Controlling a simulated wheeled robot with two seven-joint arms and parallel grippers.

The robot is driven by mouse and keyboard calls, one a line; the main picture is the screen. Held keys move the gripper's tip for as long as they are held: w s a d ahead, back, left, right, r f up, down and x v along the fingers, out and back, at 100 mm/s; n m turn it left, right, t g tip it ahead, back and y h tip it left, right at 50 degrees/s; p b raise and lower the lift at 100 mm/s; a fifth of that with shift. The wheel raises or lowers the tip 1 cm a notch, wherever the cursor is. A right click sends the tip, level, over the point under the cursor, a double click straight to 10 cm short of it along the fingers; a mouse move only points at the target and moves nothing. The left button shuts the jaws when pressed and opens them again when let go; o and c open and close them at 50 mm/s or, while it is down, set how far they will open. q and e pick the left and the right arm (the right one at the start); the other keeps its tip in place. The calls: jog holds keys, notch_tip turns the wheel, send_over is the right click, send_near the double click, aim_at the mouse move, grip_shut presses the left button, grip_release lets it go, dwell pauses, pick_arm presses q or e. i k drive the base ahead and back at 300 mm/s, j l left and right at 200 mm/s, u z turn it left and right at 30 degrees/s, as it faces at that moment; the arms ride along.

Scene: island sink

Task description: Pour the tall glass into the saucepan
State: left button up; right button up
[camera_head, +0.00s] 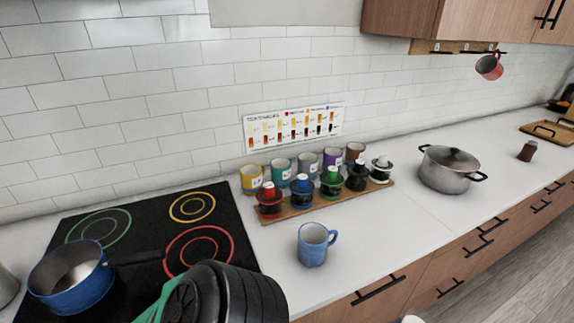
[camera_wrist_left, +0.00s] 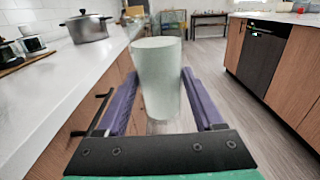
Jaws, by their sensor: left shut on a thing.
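The tall glass (camera_wrist_left: 157,82) is pale and translucent. It stands about upright between the purple fingers of my left gripper (camera_wrist_left: 160,88), which is shut on it. In the left wrist view it is beside the counter's front edge, over the floor side. I cannot tell what is inside it. The blue saucepan (camera_head: 72,280) sits at the front left of the black cooktop, with its dark handle pointing right. Its visible inside looks grey and bare. My right gripper is not in view.
A blue mug (camera_head: 314,245) stands on the counter (camera_head: 385,240). A lidded steel pot (camera_head: 447,174) stands to the right. The cooktop (camera_head: 150,220) has free room behind the saucepan.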

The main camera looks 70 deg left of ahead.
aim_at(71, 278)
jog(key=l+u, duration=0.25)
jog(key=l, duration=0.2)
jog(key=k+l+u, duration=0.1)
jog(key=l+u, duration=0.2)
jog(key=l, duration=0.15)
jog(key=u, duration=2.6)
